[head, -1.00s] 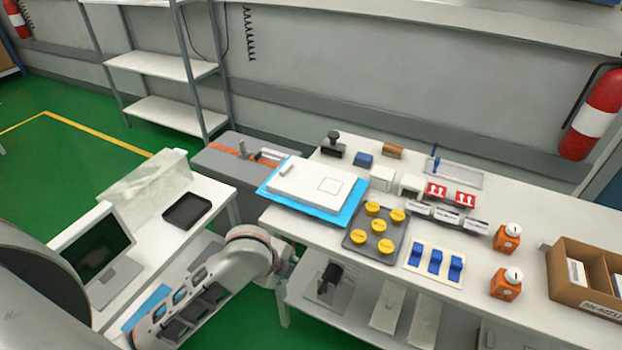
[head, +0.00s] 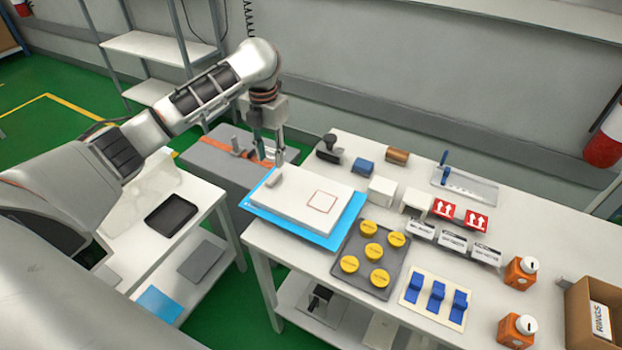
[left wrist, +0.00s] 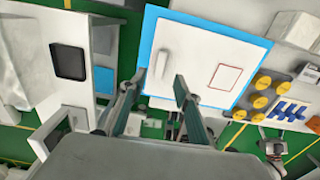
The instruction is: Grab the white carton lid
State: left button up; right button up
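The white carton lid (head: 308,203) is a flat white slab with a red outlined rectangle and a small raised white grip (head: 275,178) near its left end. It lies on a blue sheet (head: 330,240) at the table's left end. My left gripper (head: 267,155) is above and just behind the grip end, pointing down, open and empty.
A dark tray with yellow caps (head: 370,253) and a panel with blue clips (head: 437,293) are right of the lid. White blocks (head: 381,190) and a dark stamp (head: 328,148) stand behind. A grey bench (head: 215,165) adjoins the table's left end.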

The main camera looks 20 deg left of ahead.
aim_at(273, 177)
pick_arm(q)
jog(key=shift+w+a+r, duration=0.1)
jog(key=shift+w+a, duration=0.05)
jog(key=shift+f, duration=0.25)
jog(key=shift+s+f, duration=0.3)
jog(key=shift+f, duration=0.55)
jog(key=f, duration=0.4)
jog(key=shift+w+d+f, duration=0.1)
jog(key=shift+d+f, duration=0.05)
jog(key=shift+d, duration=0.05)
jog(key=shift+f, duration=0.4)
grip_shut()
pick_arm(e)
jog(key=shift+s+f, duration=0.25)
jog(key=shift+s, duration=0.45)
